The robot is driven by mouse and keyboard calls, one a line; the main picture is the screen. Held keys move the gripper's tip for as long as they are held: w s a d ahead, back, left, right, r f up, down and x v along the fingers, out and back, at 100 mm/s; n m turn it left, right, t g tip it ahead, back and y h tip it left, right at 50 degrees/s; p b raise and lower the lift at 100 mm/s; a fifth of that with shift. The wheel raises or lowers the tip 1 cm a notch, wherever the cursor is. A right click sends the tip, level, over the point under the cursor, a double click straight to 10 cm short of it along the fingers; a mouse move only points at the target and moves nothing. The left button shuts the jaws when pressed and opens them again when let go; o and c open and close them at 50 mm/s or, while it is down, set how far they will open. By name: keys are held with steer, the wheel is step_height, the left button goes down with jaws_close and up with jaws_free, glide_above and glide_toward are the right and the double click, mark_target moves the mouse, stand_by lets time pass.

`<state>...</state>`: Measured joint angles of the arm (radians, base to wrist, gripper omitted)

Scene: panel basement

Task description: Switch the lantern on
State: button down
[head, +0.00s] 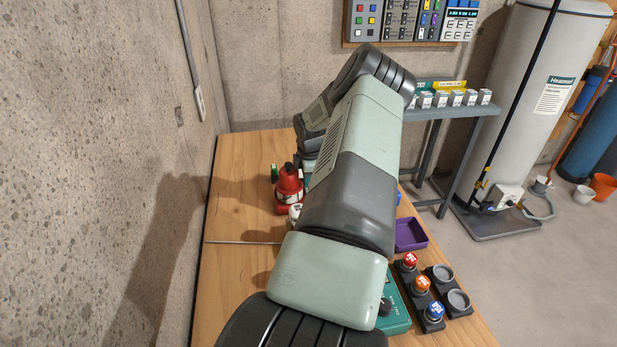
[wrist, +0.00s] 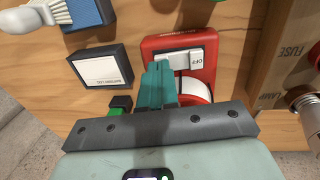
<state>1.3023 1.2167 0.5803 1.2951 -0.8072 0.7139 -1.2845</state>
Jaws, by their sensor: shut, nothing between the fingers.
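The red lantern (head: 289,187) stands on the wooden bench, to the left of my arm in the head view. In the wrist view I see its red body (wrist: 206,44) with a white switch (wrist: 187,57) on it; the visible lettering reads OFF. A white round part with a red edge shows below the switch, partly behind my fingers. My gripper (wrist: 162,66) is shut and empty, with its teal fingertips at the left, lower end of the switch. I cannot tell whether they touch it. In the head view my arm hides the fingertips.
A wooden block marked FUSE and LAMP (wrist: 283,70) stands right. A purple tray (head: 411,235) and several coloured buttons are on the bench's right side.

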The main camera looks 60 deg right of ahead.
steer(key=shift+w+d+f+g+y, duration=0.1)
steer(key=shift+d+f+g+y, duration=0.05)
steer(key=shift+f+g+y, duration=0.2)
stand_by(0.3)
steer(key=shift+s+a+r, duration=0.3)
steer(key=shift+s+a, duration=0.25)
steer(key=shift+s, duration=0.05)
steer(key=shift+r, duration=0.1)
step_height(320, 180, up, 14)
steer(key=w+d, duration=0.1)
steer(key=shift+w+d, duration=0.2)
steer(key=shift+w, duration=0.05)
